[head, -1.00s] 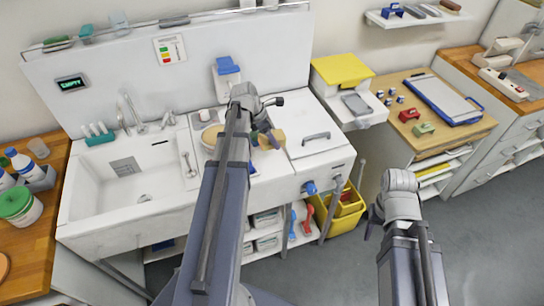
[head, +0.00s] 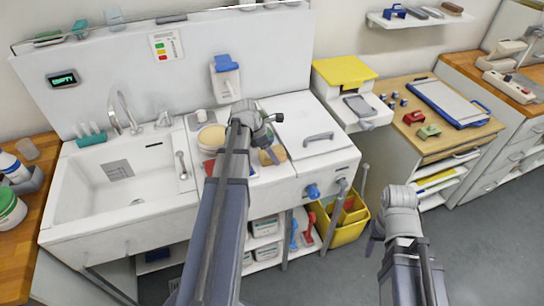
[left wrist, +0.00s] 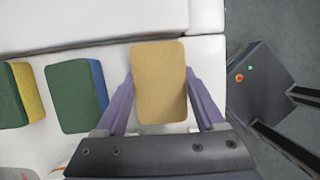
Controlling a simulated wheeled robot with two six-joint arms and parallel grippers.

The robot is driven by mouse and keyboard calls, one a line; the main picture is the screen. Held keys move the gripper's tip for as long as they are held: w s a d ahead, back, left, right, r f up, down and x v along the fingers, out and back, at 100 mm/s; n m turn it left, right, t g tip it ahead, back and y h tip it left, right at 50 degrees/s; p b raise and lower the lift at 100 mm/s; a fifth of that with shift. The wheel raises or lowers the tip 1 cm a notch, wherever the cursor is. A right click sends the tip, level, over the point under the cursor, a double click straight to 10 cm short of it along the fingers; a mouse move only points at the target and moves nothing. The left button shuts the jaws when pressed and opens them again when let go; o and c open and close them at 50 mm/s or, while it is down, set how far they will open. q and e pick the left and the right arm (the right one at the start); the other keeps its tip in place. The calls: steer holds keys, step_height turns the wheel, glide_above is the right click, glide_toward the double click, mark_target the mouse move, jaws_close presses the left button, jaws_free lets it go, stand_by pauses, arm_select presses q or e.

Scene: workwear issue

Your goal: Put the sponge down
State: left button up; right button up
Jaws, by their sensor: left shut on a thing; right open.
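A tan sponge (left wrist: 160,82) is between the two fingers of my left gripper (left wrist: 159,95) in the left wrist view. In the head view the sponge (head: 275,155) is partly hidden by my left gripper (head: 266,150), over the counter between the sink and the lidded unit. I cannot tell whether it touches the surface. My right gripper (head: 376,238) is open and empty, low over the floor at the right.
In the left wrist view a green-and-blue sponge (left wrist: 75,98) lies left of the tan one, with a green-and-yellow sponge (left wrist: 22,93) beyond it. The white sink (head: 95,192) is on the left, a lidded unit (head: 300,108) on the right. A yellow bucket (head: 345,232) stands below.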

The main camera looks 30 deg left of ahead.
arm_select(q)
steer(key=shift+f, duration=0.15)
steer(key=o, duration=1.2)
steer(key=shift+s, duration=0.1)
steer(key=shift+d, duration=0.1)
